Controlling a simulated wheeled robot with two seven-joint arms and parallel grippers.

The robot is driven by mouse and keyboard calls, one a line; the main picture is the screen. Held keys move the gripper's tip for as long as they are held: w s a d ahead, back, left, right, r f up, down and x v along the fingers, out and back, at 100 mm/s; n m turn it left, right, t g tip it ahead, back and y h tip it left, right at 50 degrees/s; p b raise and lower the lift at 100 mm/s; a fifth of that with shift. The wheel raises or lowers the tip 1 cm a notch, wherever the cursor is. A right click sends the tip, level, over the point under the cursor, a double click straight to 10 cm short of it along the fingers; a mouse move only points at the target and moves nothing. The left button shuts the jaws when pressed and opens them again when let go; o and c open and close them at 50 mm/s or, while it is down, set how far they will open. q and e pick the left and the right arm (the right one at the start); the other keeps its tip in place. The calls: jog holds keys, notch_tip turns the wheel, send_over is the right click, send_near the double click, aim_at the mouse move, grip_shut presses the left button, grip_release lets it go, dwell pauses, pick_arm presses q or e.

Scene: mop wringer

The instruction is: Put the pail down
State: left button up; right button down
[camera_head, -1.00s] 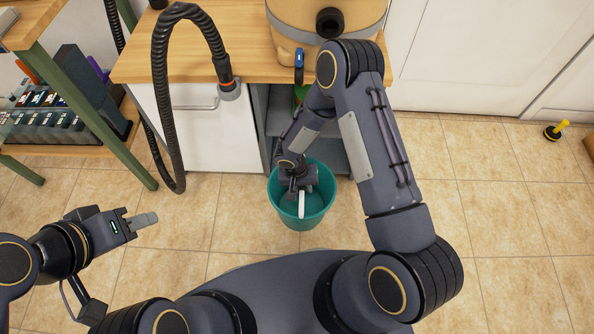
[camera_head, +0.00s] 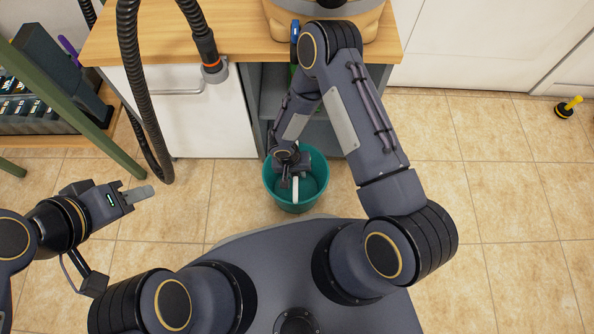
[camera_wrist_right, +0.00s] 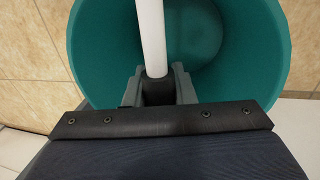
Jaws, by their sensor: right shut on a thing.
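The teal pail (camera_head: 297,201) is in front of the open cabinet bay in the head view, just ahead of my base. Its white handle grip (camera_head: 295,188) shows over its opening. My right gripper (camera_head: 289,172) is shut on this handle, above the pail's mouth. In the right wrist view the white grip (camera_wrist_right: 152,38) runs up from between the fingers, with the empty-looking pail (camera_wrist_right: 105,60) behind it. I cannot tell whether the pail's bottom touches the floor. My left gripper (camera_head: 139,196) is at the left, away from the pail; its finger gap cannot be made out.
A wooden counter (camera_head: 260,50) over a white cabinet (camera_head: 205,125) stands behind the pail. A black hose (camera_head: 128,65) hangs at its left. A green-legged shelf (camera_head: 85,110) is at the far left.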

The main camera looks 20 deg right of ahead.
jog(key=shift+f, duration=0.15)
jog(key=c, duration=1.2)
grip_release()
jog(key=shift+r, duration=0.5)
notch_tip(320, 180, up, 11)
jog(key=a+p, duration=0.2)
jog(key=p, duration=0.2)
jog(key=shift+w+a, duration=0.15)
jog(key=shift+w, duration=0.15)
